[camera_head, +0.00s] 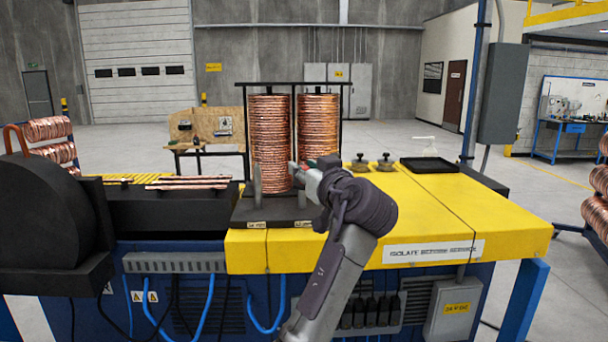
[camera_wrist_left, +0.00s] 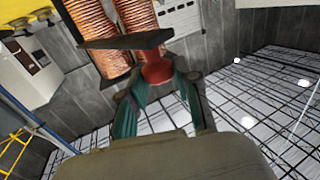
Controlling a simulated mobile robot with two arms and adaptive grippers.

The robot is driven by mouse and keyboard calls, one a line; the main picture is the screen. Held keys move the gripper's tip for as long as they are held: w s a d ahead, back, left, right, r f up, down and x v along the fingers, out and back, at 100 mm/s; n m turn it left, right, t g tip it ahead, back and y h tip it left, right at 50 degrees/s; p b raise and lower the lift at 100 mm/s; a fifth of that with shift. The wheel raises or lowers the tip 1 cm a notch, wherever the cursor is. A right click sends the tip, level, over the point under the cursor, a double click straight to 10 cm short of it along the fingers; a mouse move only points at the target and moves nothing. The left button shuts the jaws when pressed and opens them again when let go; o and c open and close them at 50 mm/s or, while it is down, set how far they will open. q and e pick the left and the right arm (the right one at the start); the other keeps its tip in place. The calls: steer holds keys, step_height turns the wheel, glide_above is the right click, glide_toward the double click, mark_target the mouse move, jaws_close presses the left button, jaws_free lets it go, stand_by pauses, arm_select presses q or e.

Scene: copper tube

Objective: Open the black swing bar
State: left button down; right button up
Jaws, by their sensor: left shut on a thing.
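My left gripper (camera_head: 298,168) is in front of the two copper coils (camera_head: 269,135), near the short grey posts at the front of their stand. In the left wrist view, its green fingers (camera_wrist_left: 158,82) are shut on a red knob (camera_wrist_left: 156,67). A flat black bar (camera_wrist_left: 125,39) lies right at the knob and crosses in front of the coils; it looks like the swing bar. In the head view I cannot make out this bar or the knob clearly around the gripper. My right gripper is in neither view.
A black frame (camera_head: 290,84) spans above the coils. On the yellow bench top (camera_head: 420,195), two brass knobs (camera_head: 385,161) and a black tray (camera_head: 430,165) stand to the right. A large black roller housing (camera_head: 45,210) and copper bars (camera_head: 188,183) are at the left.

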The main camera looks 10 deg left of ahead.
arm_select(q)
steer(key=shift+d, duration=0.1)
stand_by(0.4)
steer(key=c, duration=0.8)
jaws_free()
steer(key=shift+w, duration=0.1)
step_height(320, 180, up, 10)
